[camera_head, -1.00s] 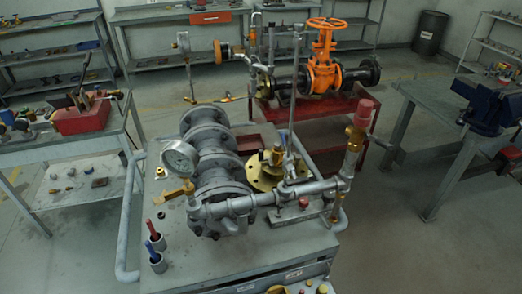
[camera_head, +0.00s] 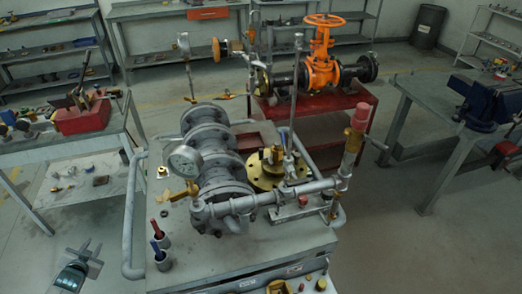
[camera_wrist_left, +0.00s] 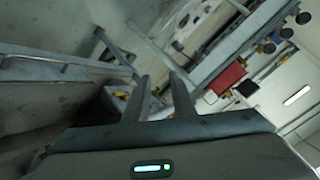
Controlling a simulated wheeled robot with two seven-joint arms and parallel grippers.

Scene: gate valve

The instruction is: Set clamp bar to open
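My left gripper (camera_head: 84,248) is at the lower left of the head view, over the floor and left of the grey test bench. Its two fingers are apart and empty, and they also show in the left wrist view (camera_wrist_left: 158,92). The gripper is clear of the bench and touches nothing. I cannot tell for sure which part is the clamp bar; a thin upright rod (camera_head: 294,95) stands by the brass flange (camera_head: 267,176), and a blue vise (camera_head: 482,101) stands on the right bench. My right gripper is not in view.
The grey bench (camera_head: 205,262) carries a flanged valve body (camera_head: 209,137), a pressure gauge (camera_head: 185,161) and a pipe (camera_head: 265,200). A rail (camera_head: 133,215) runs along its left side. A left table holds a red toolbox (camera_head: 82,116). An orange valve (camera_head: 323,70) stands behind. Floor at right is clear.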

